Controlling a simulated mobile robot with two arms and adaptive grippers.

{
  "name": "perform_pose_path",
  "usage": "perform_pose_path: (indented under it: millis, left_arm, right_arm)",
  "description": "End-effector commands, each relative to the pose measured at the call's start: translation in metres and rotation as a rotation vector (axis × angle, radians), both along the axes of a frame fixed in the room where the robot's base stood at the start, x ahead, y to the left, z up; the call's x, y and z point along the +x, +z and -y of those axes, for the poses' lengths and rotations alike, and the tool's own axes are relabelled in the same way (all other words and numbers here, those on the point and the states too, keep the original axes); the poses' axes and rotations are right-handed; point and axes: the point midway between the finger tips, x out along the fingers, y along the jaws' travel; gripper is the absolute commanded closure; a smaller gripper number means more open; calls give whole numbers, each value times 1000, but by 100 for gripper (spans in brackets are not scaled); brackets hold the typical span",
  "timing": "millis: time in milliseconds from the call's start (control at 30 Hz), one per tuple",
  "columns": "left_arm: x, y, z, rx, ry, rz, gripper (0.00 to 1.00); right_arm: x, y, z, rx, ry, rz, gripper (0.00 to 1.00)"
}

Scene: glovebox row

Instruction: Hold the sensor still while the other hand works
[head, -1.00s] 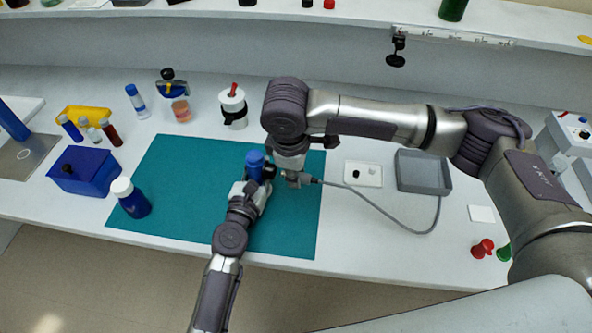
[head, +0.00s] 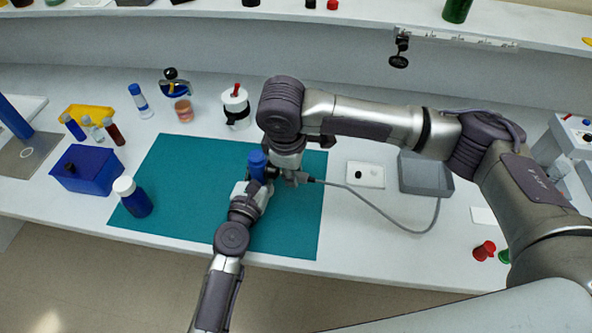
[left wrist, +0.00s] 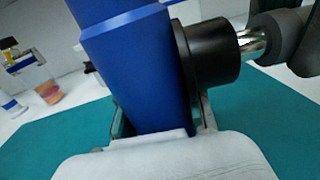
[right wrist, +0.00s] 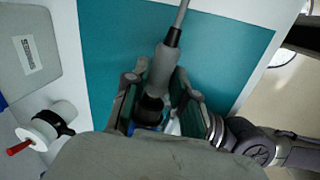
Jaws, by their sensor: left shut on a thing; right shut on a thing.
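The sensor is a blue cylinder (head: 257,163) with a black side port (left wrist: 213,52). It stands upright or nearly so over the teal mat. My left gripper (head: 259,184) is shut around its body; a finger edge shows beside it in the left wrist view. My right gripper (head: 293,177) is shut on a grey cable plug (right wrist: 162,70) just right of the sensor. The plug's silver tip (left wrist: 252,44) meets the port opening; how deep it sits is hidden. The grey cable (head: 385,214) loops away to the right.
The teal mat (head: 180,200) lies under both grippers. A blue bottle with white cap (head: 135,201) and a blue box (head: 88,170) stand left. A white card (head: 365,175) and a grey tray (head: 425,185) lie right.

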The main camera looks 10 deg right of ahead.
Motion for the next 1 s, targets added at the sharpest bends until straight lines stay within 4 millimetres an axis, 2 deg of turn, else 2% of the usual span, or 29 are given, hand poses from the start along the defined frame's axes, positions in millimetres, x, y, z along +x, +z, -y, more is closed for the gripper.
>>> perform_pose_path:
  millis: [767,800,933,967,1000]
  left_arm:
    - [0,0,0,0,0,0,100]
    - [0,0,0,0,-1,0,100]
    - [0,0,1,0,-1,0,100]
    - [0,0,0,0,-1,1,100]
    - [0,0,0,0,-1,1,100]
  right_arm:
    - [8,0,-17,1,0,0,100]
    - [8,0,-18,0,0,1,71]
    - [8,0,-17,0,0,1,49]
    - [8,0,-17,0,0,1,45]
    - [8,0,-17,0,0,1,45]
